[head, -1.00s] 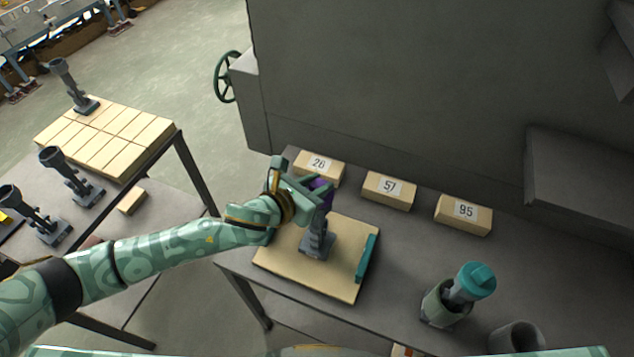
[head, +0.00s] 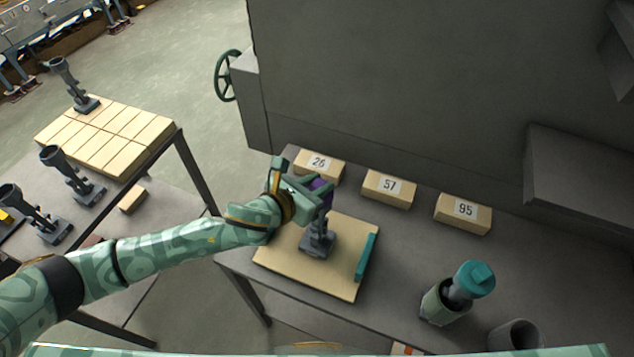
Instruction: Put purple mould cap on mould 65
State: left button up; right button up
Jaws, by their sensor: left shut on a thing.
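The purple mould cap (head: 321,188) is in my left gripper (head: 316,194), which is shut on it and hides much of it. The cap is at the top of a dark grey mould (head: 317,240) that stands on a light wooden board (head: 290,264); I cannot tell whether the cap is seated. Blocks labelled 26 (head: 319,164), 57 (head: 389,188) and 95 (head: 463,212) lie in a row behind the board. No label reading 65 is visible. My right gripper is not in view.
A teal bar (head: 366,257) lies on the board's right side. A grey-green cup (head: 441,303) holds a teal-capped piece (head: 476,279); an empty grey cup (head: 515,337) is beside it. Grey moulds stand on the left bench. A large grey housing (head: 400,90) bounds the back.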

aim_at(313, 188)
pick_arm(q)
jog(key=shift+f, duration=0.4)
jog(key=o, duration=0.7)
jog(key=shift+s+a+r+p, duration=0.35)
jog(key=shift+s+a+p, duration=0.05)
jog(key=shift+s+a, duration=0.05)
jog(key=p+v, duration=0.2)
jog(key=v, duration=0.2)
jog(key=shift+p, duration=0.3)
jog(key=shift+p+v, duration=1.15)
jog(key=shift+v, duration=1.65)
jog(key=shift+f, duration=0.1)
